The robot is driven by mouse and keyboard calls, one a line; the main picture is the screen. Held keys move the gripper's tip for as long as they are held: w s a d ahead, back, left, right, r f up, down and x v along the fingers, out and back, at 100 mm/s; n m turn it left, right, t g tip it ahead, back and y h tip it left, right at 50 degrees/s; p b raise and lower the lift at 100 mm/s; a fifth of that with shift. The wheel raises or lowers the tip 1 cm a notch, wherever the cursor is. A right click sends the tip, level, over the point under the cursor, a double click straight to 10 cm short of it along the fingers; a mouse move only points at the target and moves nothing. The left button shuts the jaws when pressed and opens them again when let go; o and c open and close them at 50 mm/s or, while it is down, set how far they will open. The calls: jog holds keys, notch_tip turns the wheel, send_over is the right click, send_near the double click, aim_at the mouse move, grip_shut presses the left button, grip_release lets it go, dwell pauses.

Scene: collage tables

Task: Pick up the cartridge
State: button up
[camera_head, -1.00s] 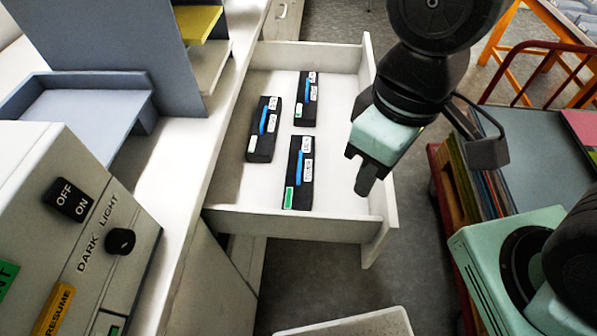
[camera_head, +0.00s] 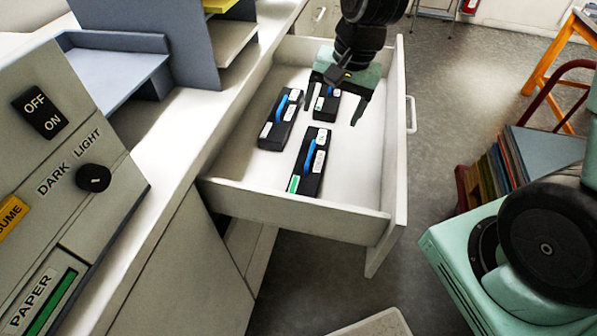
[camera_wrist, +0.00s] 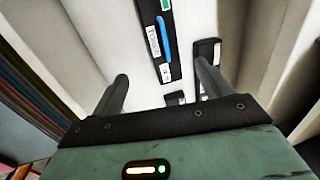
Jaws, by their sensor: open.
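Three black cartridges with blue strips and white labels lie in an open white drawer (camera_head: 362,160). The back cartridge (camera_head: 322,112) is partly hidden by my gripper (camera_head: 333,114). My gripper is open and empty above it, one finger on either side as seen in the head view. The left cartridge (camera_head: 277,128) and the front cartridge (camera_head: 308,166), which has a green end label, lie clear of it. In the wrist view, the front cartridge (camera_wrist: 163,45) lies beyond the fingers, and the back cartridge (camera_wrist: 174,98) barely shows between them. Height above the drawer floor is unclear.
Drawer walls surround the cartridges, with the front panel (camera_head: 396,150) on the right. A counter with a grey machine (camera_head: 60,190) stands at left. A stack of boards (camera_head: 500,165) stands right of the drawer. The drawer floor right of the cartridges is bare.

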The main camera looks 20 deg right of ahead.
send_over(312, 159)
jog(key=s, duration=0.1)
jog(key=f, duration=0.7)
jog(key=f+p, duration=0.1)
jog(key=f, duration=0.3)
jog(key=shift+s+d+f, duration=0.15)
jog(key=shift+d+f, duration=0.1)
jog(key=shift+d, duration=0.1)
jog(key=shift+w+a+f+p, duration=0.1)
jog(key=shift+w+f+p, duration=0.15)
jog(key=shift+f, duration=0.65)
jog(key=shift+w+a+f+p, duration=0.1)
jog(key=shift+w+f+p, duration=0.1)
jog(key=shift+f, duration=0.65)
jog(key=shift+w+a+f+p, duration=0.15)
jog(key=shift+w+f, duration=0.1)
jog(key=shift+f, duration=0.65)
jog(key=c, duration=1.1)
jog(key=shift+o, duration=0.2)
jog(key=shift+r, duration=0.1)
